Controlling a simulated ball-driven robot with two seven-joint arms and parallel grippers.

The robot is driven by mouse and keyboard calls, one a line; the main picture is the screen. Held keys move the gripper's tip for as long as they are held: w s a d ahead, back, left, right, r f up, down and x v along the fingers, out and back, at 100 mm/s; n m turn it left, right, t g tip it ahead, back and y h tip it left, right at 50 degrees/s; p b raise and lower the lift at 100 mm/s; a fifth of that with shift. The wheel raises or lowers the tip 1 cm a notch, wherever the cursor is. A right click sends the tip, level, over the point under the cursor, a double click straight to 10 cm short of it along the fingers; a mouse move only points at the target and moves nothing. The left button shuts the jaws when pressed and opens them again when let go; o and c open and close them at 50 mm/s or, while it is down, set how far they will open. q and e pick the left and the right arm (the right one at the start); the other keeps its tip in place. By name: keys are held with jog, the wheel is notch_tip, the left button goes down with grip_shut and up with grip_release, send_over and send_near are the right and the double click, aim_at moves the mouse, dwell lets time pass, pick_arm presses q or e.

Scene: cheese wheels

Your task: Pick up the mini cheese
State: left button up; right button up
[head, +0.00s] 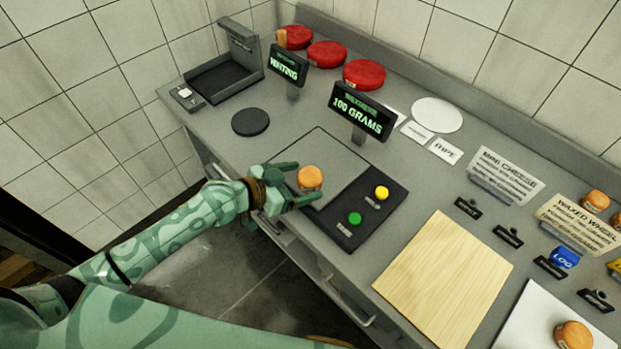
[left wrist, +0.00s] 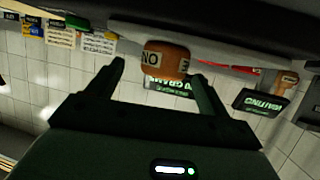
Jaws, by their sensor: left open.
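A small orange mini cheese (head: 310,178) sits on the grey weighing plate (head: 330,147), whose display (head: 361,112) reads "100 GRAMS". My left gripper (head: 306,184) is open at the plate's near left edge, with one finger on either side of the cheese. In the left wrist view the cheese (left wrist: 165,60) shows dark lettering and lies between or just past the spread fingertips (left wrist: 158,70). I cannot tell whether either finger touches it. My right gripper is not in view.
A panel with a yellow button (head: 381,193) and a green button (head: 354,219) adjoins the plate. A wooden board (head: 445,280) lies to the right. Another orange cheese (head: 573,336) sits at lower right. Red wheels (head: 364,74) stand at the back.

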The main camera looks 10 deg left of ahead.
aim_at(316, 176)
pick_arm(q)
jog(key=x, duration=0.5)
jog(key=shift+w+f+b, duration=0.15)
jog(key=shift+w+b, duration=0.2)
jog(key=shift+a, duration=0.1)
jog(key=c, duration=1.1)
